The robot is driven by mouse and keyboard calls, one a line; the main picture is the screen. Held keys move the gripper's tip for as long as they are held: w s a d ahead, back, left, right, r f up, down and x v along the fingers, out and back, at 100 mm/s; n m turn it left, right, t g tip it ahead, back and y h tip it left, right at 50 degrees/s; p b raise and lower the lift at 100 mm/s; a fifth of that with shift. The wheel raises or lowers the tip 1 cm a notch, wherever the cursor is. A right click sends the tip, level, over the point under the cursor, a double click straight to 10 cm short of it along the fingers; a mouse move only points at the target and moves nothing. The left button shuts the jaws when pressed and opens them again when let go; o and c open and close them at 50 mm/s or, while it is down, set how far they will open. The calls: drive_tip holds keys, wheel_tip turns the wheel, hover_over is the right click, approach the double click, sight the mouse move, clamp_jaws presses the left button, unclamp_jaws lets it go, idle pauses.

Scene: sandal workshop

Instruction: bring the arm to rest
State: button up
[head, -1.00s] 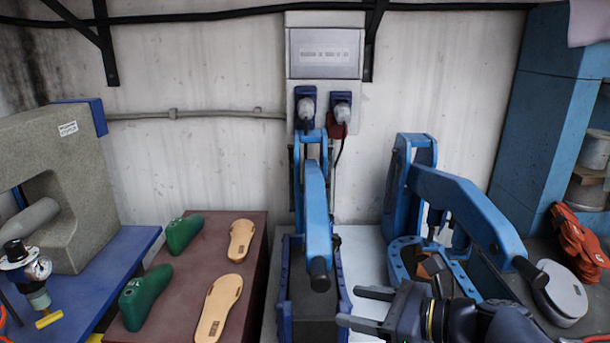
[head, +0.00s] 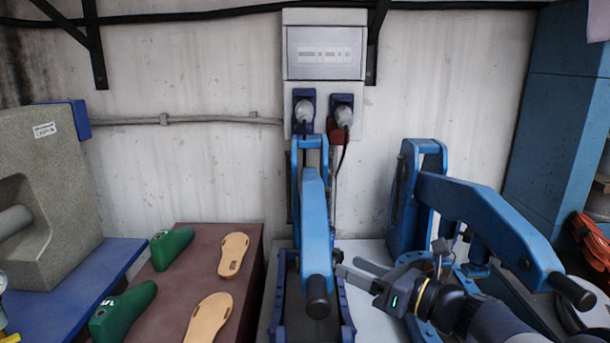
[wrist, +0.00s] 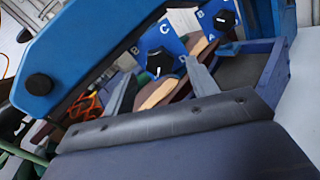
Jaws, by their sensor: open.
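My gripper (head: 348,268) is in the lower middle of the head view, between the two blue lever presses. Its two grey fingers are apart and point left, with nothing seen between them. The left press (head: 315,225) is close to the fingertips; I cannot tell whether they touch. The right press (head: 480,215) stands behind and right of my arm, which hides part of its base. In the wrist view, the spread fingers (wrist: 160,82) show in front of a tan piece (wrist: 160,95) and blue parts with black knobs (wrist: 160,62).
Tan soles (head: 233,255) and green shoe lasts (head: 171,247) lie on a brown surface (head: 200,237) at left. A grey machine (head: 60,190) stands on a blue bench (head: 110,262). A blue cabinet (head: 560,120) is at right. Plugs and a power box (head: 325,50) are on the wall.

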sight(340, 261)
drive_tip(key=x, duration=0.5)
drive_tip(key=shift+f+b, duration=0.15)
drive_tip(key=shift+b, duration=0.15)
drive_tip(key=shift+f+n+b, duration=0.15)
drive_tip(key=shift+n+b, duration=0.45)
drive_tip(key=shift+n, duration=0.1)
drive_tip(key=n+b, duration=0.4)
drive_tip(key=shift+d+n, duration=0.1)
drive_tip(key=shift+n, duration=0.3)
drive_tip(key=n+b, duration=0.3)
drive_tip(key=shift+r+n+b, duration=0.25)
drive_tip(key=shift+n+b, duration=0.7)
drive_tip(key=shift+n, duration=0.25)
